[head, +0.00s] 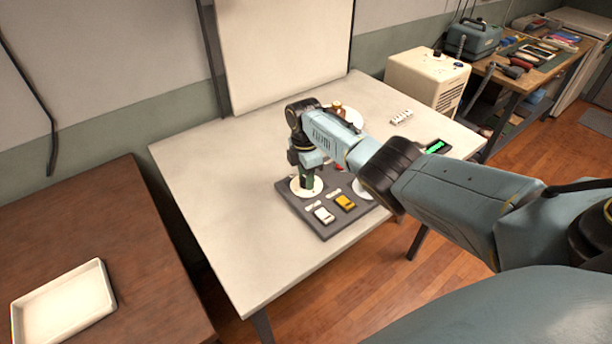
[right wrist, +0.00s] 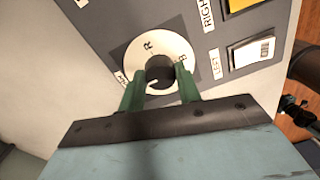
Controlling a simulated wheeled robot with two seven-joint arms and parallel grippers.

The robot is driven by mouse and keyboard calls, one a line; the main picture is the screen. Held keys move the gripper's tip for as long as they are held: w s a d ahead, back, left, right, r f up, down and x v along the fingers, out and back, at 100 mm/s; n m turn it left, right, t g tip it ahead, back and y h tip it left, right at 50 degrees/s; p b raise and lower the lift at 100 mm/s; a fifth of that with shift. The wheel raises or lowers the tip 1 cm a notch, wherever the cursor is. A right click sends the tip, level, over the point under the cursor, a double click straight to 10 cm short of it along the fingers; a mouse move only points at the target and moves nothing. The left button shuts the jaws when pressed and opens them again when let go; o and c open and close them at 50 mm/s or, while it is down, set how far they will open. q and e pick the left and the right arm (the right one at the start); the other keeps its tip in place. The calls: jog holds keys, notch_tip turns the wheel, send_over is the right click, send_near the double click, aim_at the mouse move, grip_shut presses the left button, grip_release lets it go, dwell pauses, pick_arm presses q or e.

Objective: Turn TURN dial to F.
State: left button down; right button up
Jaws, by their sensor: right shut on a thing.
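The dark control panel (head: 322,228) lies on the pale table. At its left corner is a dial with a white disc (right wrist: 131,60) and a black knob (right wrist: 159,68); the disc also shows in the head view (head: 295,190). The letters R and B can be read on the disc; an F cannot be made out. A small light mark shows on the knob's lower left. The dial's own label is mostly hidden. My right gripper (right wrist: 160,82) has its green fingers shut on the knob, one on each side. My left gripper is not in view.
A white rocker switch (head: 323,214) labelled LEFT and a yellow one (head: 345,202) labelled RIGHT sit beside the dial. Another white disc (head: 364,188) is partly behind my right arm. A small green display (head: 437,147) stands farther right. The table's left part is clear.

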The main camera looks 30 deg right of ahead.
dwell(0.4)
jog(key=o, duration=1)
jog(key=shift+c, duration=0.2)
notch_tip(320, 180, up, 13)
jog(key=p, duration=0.1)
jog(key=shift+w+r+p, duration=0.2)
jog(key=shift+w+p, duration=0.1)
jog(key=shift+w, duration=0.05)
